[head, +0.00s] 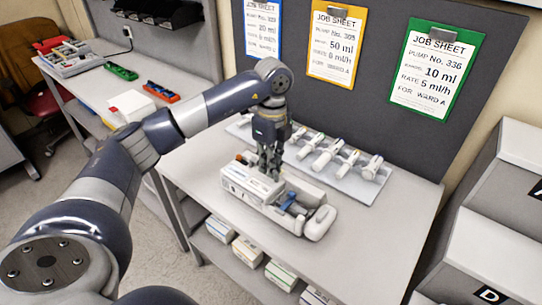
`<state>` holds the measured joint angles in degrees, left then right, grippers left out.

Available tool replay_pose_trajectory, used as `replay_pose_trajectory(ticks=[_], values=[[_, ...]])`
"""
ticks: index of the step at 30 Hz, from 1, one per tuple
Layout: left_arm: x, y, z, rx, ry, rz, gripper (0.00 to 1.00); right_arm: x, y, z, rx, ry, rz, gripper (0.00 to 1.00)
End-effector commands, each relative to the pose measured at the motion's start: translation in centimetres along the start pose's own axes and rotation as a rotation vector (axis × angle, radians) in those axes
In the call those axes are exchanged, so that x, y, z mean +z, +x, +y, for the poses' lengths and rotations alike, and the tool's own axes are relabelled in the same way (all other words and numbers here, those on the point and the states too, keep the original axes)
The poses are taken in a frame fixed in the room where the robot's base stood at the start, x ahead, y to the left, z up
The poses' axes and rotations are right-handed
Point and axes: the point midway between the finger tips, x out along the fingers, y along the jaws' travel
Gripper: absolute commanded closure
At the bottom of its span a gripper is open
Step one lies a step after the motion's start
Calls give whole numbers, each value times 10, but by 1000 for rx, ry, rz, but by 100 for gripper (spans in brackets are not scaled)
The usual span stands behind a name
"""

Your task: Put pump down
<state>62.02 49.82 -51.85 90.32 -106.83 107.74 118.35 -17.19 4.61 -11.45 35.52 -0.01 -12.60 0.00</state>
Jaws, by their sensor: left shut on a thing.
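A white infusion pump (238,186) with a side bay holding a blue part sits at the front left of the grey table (375,225). It looks level and close against the tabletop; I cannot tell whether it touches. My left gripper (268,172) points down from above and is shut on the pump's top, near its back left part. The fingers hide some of the pump there. My right gripper is not in view.
Behind the pump lies a tray (350,186) of several syringes. Job sheets, including a green one (437,70), hang on the dark panel. Boxes (281,275) stand on the lower shelf. Grey bins (500,220) stand at the right. The table's right front is clear.

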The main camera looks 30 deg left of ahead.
Motion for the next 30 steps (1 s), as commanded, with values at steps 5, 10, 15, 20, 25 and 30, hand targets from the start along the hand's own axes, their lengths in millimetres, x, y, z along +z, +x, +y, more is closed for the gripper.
replay_pose_trajectory(ticks=[5,10,15,20,25,30], values=[[0,9,-2,-6,-1,1,100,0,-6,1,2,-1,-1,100],[0,9,-2,-6,-1,1,100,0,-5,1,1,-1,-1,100],[0,11,-1,-2,-1,0,70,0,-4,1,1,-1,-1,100],[0,11,-1,-2,-1,0,70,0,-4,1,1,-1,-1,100],[0,8,-1,-3,-1,0,70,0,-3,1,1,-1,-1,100],[0,-14,-2,-7,0,0,70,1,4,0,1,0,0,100]])
